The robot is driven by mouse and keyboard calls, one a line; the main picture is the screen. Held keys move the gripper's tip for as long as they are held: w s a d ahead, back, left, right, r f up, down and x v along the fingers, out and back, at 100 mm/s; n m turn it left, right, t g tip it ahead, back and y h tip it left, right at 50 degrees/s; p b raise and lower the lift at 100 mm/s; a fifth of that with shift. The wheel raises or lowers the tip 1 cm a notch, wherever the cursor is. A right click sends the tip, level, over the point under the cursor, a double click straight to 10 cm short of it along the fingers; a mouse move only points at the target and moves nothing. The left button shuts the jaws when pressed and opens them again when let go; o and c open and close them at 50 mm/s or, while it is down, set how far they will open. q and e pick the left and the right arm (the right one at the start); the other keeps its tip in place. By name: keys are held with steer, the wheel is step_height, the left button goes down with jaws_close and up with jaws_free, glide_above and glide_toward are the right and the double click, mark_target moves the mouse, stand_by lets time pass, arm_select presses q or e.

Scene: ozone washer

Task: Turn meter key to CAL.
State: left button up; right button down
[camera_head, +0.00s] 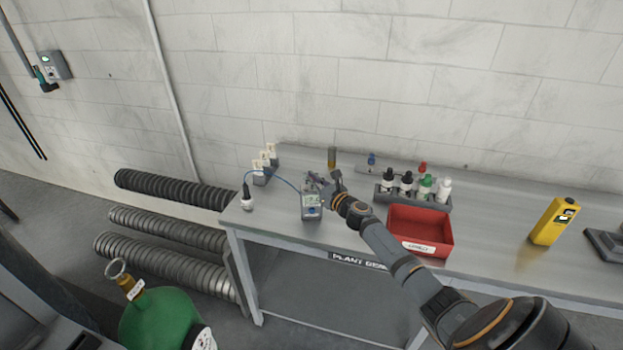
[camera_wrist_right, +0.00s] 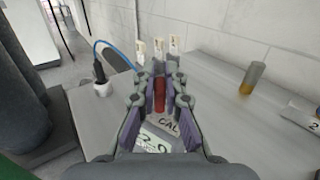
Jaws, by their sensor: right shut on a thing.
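The grey meter (camera_head: 311,208) stands near the left end of the bench with a blue cable at its top. In the wrist view the meter (camera_wrist_right: 158,143) shows part of its display and a "CAL" label. A red key (camera_wrist_right: 159,96) stands up from it, between the fingers of my right gripper (camera_wrist_right: 160,88). The right gripper (camera_head: 318,184) is shut on the key, over the top of the meter. In the head view the fingers hide the key. Which mark the key points to cannot be told. My left gripper is not in view.
An amber vial (camera_head: 332,157) is behind the gripper. A bottle rack (camera_head: 410,200), red tray (camera_head: 446,230) and yellow device (camera_head: 553,221) are to the right.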

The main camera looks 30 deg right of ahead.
steer(key=shift+n+g+y+b, duration=0.3)
steer(key=shift+n+y+b, duration=0.8)
steer(key=shift+y, duration=0.6)
steer(key=c, duration=1.4)
jaws_free()
steer(key=v, duration=0.7)
steer(key=shift+s, duration=0.2)
